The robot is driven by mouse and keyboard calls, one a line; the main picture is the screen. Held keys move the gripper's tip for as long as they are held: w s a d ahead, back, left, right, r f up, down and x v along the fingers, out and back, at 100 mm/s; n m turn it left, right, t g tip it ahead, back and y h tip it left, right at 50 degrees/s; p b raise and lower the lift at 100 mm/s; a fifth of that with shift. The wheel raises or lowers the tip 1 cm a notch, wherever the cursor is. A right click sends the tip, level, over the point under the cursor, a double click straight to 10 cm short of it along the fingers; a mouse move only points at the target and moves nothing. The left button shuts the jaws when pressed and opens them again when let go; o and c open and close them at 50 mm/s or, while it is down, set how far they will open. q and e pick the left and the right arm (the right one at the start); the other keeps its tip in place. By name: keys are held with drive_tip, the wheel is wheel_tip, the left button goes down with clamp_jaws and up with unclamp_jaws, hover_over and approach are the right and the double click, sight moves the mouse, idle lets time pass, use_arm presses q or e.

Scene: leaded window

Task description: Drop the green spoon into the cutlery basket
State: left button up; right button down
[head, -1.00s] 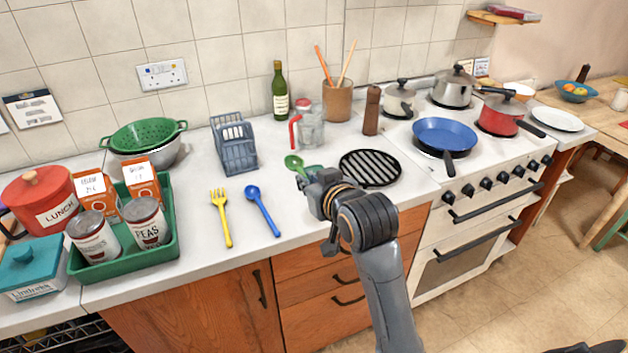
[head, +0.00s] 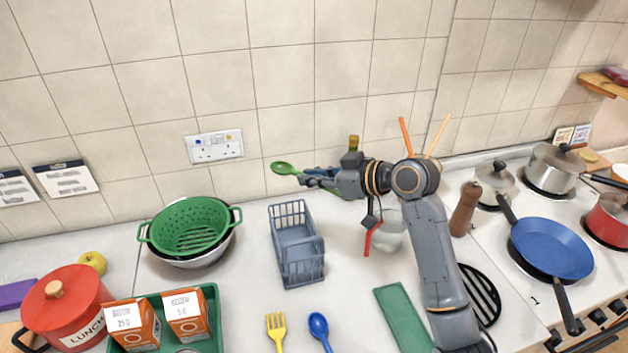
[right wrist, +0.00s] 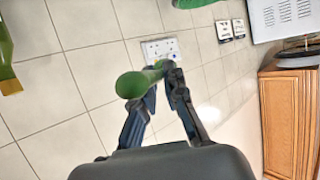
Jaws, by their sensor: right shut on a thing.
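The green spoon (head: 283,168) is held up in front of the tiled wall, its bowl pointing left. My right gripper (head: 308,178) is shut on its handle. In the right wrist view the spoon (right wrist: 138,83) lies between the two fingertips of the right gripper (right wrist: 160,88). The grey-blue cutlery basket (head: 297,250) stands on the worktop below, and looks empty. The spoon is above the basket in the picture and apart from it. My left gripper is not in view.
A yellow fork (head: 276,328) and a blue spoon (head: 319,328) lie in front of the basket. A green colander (head: 190,225) stands to its left. A glass jug (head: 390,232) is at its right, with a green board (head: 404,318) nearer. The wall is close behind.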

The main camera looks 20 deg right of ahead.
drive_tip(key=shift+s+f, duration=0.1)
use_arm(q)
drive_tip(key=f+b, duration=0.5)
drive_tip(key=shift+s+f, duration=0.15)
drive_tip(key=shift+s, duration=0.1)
use_arm(e)
drive_tip(key=f, duration=0.5)
drive_tip(key=shift+s+f, duration=0.15)
drive_tip(key=shift+s, duration=0.1)
drive_tip(key=c, duration=1.3)
unclamp_jaws()
drive_tip(key=shift+c, duration=0.2)
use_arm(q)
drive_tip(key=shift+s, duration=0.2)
use_arm(e)
drive_tip(key=v, duration=1.2)
